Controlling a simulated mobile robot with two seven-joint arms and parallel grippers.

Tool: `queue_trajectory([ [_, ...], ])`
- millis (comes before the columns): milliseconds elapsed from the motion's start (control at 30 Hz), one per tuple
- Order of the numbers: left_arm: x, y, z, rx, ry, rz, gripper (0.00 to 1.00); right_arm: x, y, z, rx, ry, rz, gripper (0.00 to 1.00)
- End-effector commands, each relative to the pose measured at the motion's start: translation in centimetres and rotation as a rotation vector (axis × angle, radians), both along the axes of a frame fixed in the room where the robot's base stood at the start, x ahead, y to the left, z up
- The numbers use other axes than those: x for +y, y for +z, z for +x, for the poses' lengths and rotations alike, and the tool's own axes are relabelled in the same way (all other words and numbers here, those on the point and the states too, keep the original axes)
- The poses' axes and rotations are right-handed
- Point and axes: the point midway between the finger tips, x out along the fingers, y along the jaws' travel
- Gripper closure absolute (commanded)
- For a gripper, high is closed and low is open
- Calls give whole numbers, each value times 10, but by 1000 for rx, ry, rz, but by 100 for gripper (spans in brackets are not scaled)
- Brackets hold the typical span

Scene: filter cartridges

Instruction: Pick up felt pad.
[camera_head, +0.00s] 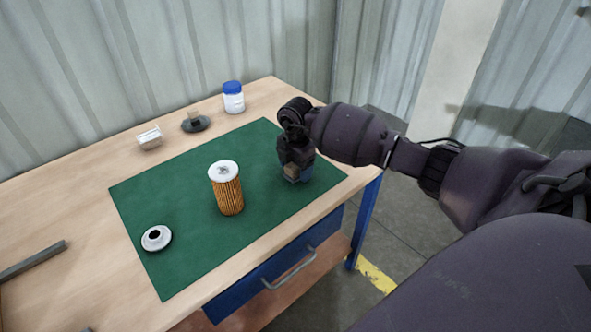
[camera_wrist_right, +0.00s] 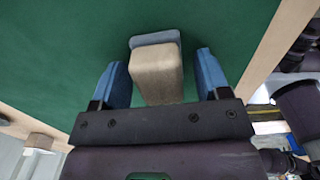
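The felt pad (camera_wrist_right: 155,38) appears to be the flat grey-blue piece with a tan upright block (camera_wrist_right: 158,78) on it, resting on the green mat. In the head view the tan block (camera_head: 291,171) shows only partly, in front of my right gripper (camera_head: 297,176), near the mat's right side. My right gripper also shows in the wrist view (camera_wrist_right: 163,78). Its blue fingers are open on either side of the block, with gaps visible. The pad's lower part is hidden behind the block. My left gripper is not in view.
On the green mat (camera_head: 165,205) stand a pleated cartridge (camera_head: 229,193) with a white top and a white ring (camera_head: 157,238). Behind are a white-topped block (camera_head: 149,138), a dark disc (camera_head: 195,125) with a tan block, and a blue-lidded jar (camera_head: 233,98). A grey bar (camera_head: 32,260) lies left.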

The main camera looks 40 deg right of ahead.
Motion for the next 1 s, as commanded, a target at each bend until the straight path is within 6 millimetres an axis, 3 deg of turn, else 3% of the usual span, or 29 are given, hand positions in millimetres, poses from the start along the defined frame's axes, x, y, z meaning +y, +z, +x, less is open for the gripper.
queue_trajectory([
  [33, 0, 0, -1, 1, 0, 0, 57, 0, 0, 0, 0, 0, 0, 39],
  [300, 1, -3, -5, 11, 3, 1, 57, 0, 0, 0, 0, 0, 0, 77],
  [667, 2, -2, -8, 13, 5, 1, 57, 0, 11, 1, -3, 0, -1, 77],
  [867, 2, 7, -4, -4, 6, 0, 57, -1, 48, 1, -8, 1, -2, 77],
  [1000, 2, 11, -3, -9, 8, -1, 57, 0, 85, 1, -9, 0, -2, 77],
])
